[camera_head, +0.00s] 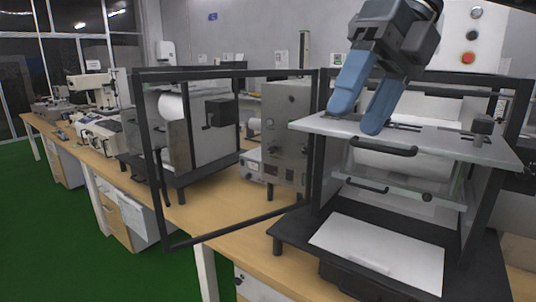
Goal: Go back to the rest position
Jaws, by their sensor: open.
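My gripper (354,108) has two blue fingers under a dark grey body. It hangs at the upper right, pointing down and left, with its fingers apart and nothing visible between them. The fingertips overlap the front left part of a light grey plate (465,150) on the machine at the right. I cannot tell whether they touch the plate. My arm behind the gripper leaves the picture at the top.
The machine has a dark frame, black handles (384,147) and a white panel (378,253) low down. An open framed door (146,160) stands out to its left. A long wooden bench (215,205) carries several instruments. Green floor (60,245) is clear at the left.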

